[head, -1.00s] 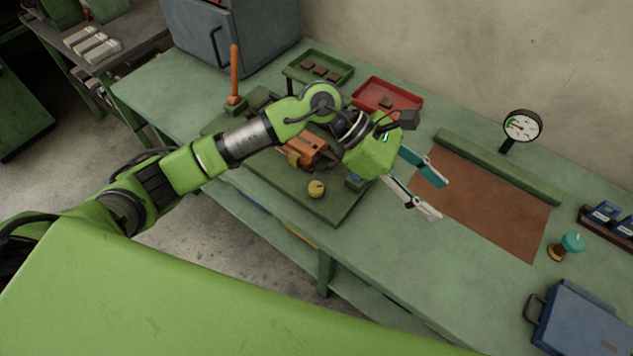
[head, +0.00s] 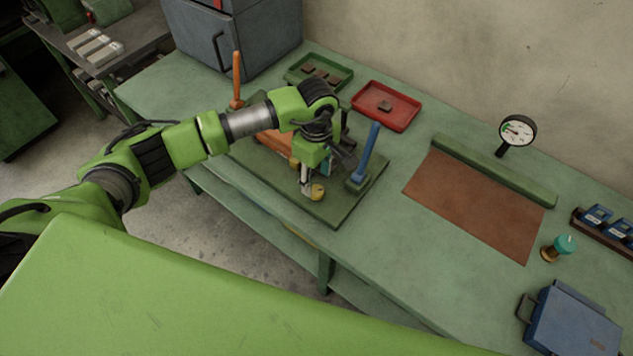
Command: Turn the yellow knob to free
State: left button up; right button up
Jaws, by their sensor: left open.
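The yellow knob (head: 318,192) sits near the front edge of a dark green base plate (head: 335,214) on the bench. My left gripper (head: 316,184) is open and points down at the knob. One pale finger stands at the knob's left side, and the other finger is partly hidden behind my gripper's body. I cannot tell whether the fingers touch the knob. An orange block (head: 272,142) on the plate is partly covered by my left arm. The knob's marking is too small to read. My right gripper is not in view.
A blue upright lever (head: 367,152) stands just right of my left gripper, and an orange lever (head: 237,80) stands at the plate's far left. A red tray (head: 399,120) and a green tray (head: 346,82) lie behind. A brown sheet (head: 470,212) lies flat to the right.

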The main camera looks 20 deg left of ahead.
aim_at(316, 190)
pick_arm(q)
jog(key=shift+f+p, duration=0.5)
jog(key=shift+f, duration=1.95)
jog(key=c, duration=1.1)
